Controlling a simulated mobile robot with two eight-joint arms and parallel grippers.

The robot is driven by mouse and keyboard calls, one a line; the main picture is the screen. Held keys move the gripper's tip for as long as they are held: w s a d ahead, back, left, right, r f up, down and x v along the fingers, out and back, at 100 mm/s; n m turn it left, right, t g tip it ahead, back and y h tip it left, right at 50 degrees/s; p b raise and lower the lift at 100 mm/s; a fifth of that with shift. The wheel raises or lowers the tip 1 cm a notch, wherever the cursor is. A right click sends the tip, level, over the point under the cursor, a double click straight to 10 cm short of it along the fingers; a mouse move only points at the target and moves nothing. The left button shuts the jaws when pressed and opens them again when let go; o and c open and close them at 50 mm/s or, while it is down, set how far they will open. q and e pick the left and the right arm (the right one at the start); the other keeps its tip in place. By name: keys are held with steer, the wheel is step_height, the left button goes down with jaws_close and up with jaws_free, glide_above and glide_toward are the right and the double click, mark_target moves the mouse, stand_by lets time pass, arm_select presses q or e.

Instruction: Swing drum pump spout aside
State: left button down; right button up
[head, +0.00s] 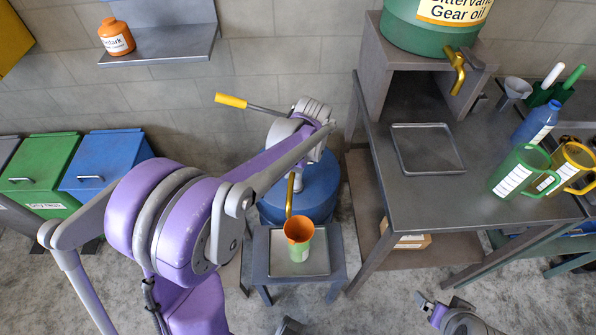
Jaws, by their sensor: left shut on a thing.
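The blue drum (318,190) stands on the floor by the wall, partly hidden by my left arm. Its brass spout (289,197) hangs down above an orange funnel (298,230), which sits in a light green container (300,252). The pump's yellow-ended handle (231,101) sticks out to the left. My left gripper (297,181) is at the upper part of the spout and shut on it; my arm hides most of the grasp. My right gripper (430,306) is low at the right, away from the drum, and its jaw opening is unclear.
A low stand (321,250) carries the container. At right a metal table (500,210) holds a tray (427,150), jugs (515,172) and a green oil barrel with a brass tap (455,75). Green and blue bins (98,172) stand left. Floor between stand and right gripper looks clear.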

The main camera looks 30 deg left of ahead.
arm_select(q)
steer(key=s+a+m+t+b, duration=0.1)
steer(key=a+m, duration=0.6)
steer(key=a, duration=0.2)
steer(key=shift+m+t, duration=0.3)
steer(key=shift+m, duration=0.1)
steer(key=c, duration=0.8)
jaws_free()
steer(key=shift+o, duration=0.2)
step_height(320, 180, up, 11)
steer(key=d, duration=0.2)
steer(key=shift+s+f, duration=0.15)
steer(key=shift+s, duration=0.15)
steer(key=shift+d, duration=0.15)
